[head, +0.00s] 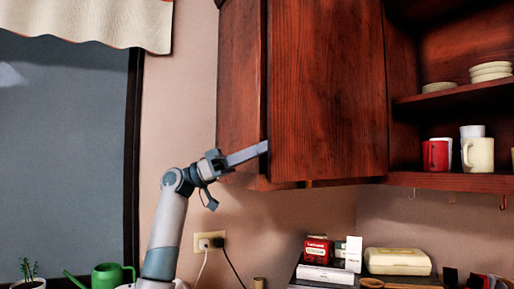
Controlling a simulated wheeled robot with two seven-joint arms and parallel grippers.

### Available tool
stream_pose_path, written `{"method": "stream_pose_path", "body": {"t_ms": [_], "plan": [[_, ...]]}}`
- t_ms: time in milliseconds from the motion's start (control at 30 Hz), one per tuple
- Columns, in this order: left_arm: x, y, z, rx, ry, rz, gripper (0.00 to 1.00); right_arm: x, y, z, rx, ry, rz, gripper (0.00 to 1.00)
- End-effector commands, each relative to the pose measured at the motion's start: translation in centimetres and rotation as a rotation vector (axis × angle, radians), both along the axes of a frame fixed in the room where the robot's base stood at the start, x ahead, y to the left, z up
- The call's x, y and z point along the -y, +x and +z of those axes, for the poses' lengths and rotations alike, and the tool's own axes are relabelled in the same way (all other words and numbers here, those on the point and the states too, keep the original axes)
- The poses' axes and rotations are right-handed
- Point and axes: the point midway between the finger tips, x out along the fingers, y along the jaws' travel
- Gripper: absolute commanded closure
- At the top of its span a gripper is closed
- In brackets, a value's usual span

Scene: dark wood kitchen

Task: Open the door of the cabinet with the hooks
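The wooden cabinet (240,75) hangs on the wall at upper centre, with a reddish-brown door (328,90) on its front. The door looks shut or nearly so; a thin dark seam runs down its left edge. Small hooks (503,202) hang under the open shelf to the right. My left gripper (248,154) is at the cabinet's lower left corner, its long grey fingertip beside the door's left edge. Whether it touches is unclear. The fingers are seen side-on, so their opening is hidden. My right gripper is out of view.
Open shelves (455,181) right of the door hold a red mug (436,155), a cream mug (478,155) and plates (490,71). Below, the counter holds boxes (318,250) and a cream container (397,261). A green watering can (107,276) stands lower left.

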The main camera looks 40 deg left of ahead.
Motion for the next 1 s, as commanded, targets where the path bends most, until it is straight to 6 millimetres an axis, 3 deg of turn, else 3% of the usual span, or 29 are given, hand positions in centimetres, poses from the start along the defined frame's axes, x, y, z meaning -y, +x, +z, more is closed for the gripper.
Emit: {"method": "stream_pose_path", "body": {"t_ms": [1000], "plan": [[-0.3,-0.33,-0.11,0.0,-0.003,-0.004,0.73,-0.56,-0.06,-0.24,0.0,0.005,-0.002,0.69]]}}
